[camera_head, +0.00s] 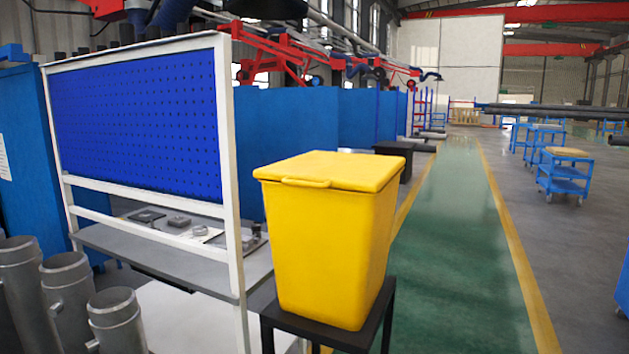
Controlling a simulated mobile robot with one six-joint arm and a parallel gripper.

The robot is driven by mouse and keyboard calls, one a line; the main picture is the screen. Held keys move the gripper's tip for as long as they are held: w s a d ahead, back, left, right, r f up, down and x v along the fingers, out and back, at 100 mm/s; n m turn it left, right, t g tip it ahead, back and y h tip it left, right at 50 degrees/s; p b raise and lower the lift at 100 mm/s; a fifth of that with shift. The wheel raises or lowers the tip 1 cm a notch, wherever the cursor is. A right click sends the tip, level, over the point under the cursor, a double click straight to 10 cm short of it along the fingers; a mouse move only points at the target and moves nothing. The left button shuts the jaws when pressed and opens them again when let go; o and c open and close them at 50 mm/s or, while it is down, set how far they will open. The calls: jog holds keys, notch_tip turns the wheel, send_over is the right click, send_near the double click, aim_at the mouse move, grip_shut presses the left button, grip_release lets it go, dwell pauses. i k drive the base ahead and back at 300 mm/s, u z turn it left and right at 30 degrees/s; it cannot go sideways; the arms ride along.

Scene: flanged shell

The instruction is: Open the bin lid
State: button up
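A yellow bin (326,248) stands upright on a small black stand (300,331) at the centre of the head view. Its yellow lid (330,168) lies flat and closed on top. A handle (305,183) sticks out from the lid's near edge. My gripper is not in the head view, so its place relative to the bin does not show.
A white-framed workbench with a blue pegboard (140,120) stands close to the left of the bin. Several grey metal cylinders (115,318) are at the lower left. A green walkway (455,240) to the right is clear. Blue carts (563,177) stand farther right.

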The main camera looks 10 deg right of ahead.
aim_at(320, 170)
jog(key=i, duration=0.35)
jog(key=u, duration=0.35)
jog(key=k, duration=1.35)
jog(key=u, duration=1.1)
jog(key=i, duration=1.35)
jog(key=z, duration=0.5)
jog(key=i, duration=0.45)
jog(key=z, duration=0.2)
